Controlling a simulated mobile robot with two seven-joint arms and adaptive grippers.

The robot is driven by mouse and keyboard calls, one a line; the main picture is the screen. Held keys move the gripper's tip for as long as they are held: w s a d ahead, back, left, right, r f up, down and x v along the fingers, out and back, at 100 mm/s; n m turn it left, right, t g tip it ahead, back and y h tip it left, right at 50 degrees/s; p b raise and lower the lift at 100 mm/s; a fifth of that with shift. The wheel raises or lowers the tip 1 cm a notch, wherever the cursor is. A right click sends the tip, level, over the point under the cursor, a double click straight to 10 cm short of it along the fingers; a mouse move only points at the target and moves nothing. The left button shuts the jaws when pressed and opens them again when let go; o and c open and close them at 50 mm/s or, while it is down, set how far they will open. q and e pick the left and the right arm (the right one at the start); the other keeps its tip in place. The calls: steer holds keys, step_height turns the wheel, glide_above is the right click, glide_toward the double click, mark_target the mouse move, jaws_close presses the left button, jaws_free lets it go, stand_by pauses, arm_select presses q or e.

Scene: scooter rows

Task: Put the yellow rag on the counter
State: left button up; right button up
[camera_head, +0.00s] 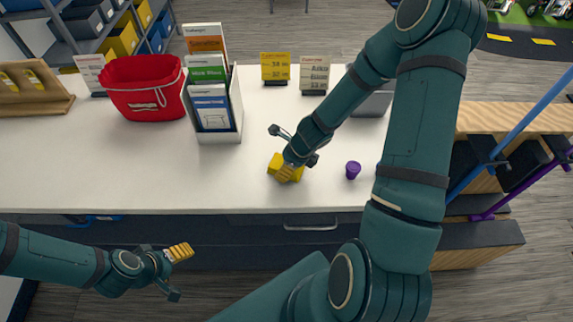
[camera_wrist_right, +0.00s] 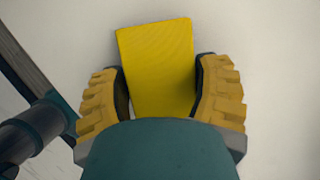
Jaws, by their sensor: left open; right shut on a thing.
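The yellow rag (camera_head: 275,163) is at the white counter (camera_head: 70,170), near its front edge, under my right gripper (camera_head: 288,170). In the right wrist view the rag (camera_wrist_right: 157,65) is a flat yellow piece between the two yellow-padded fingers of my right gripper (camera_wrist_right: 160,100), which is shut on it. The pale counter top (camera_wrist_right: 260,50) lies behind it; I cannot tell if the rag touches it. My left gripper (camera_head: 175,270) is open and empty, in front of the counter and below its edge.
A purple object (camera_head: 352,170) stands right of my right gripper. A brochure rack (camera_head: 222,135), red basket (camera_head: 145,90), yellow sign (camera_head: 275,68) and grey sign (camera_head: 314,75) stand farther back. The counter's left front is clear.

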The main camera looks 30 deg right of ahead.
steer(key=shift+f, duration=0.1)
steer(key=o, duration=1.1)
steer(key=shift+c, duration=0.2)
steer(key=shift+d+r, duration=0.1)
steer(key=shift+r, duration=0.4)
steer(key=p+v, duration=0.2)
steer(key=v, duration=0.4)
steer(key=shift+s+d+r, duration=0.1)
steer(key=shift+s+r, duration=0.15)
steer(key=shift+r, duration=0.15)
steer(key=shift+v, duration=2.1)
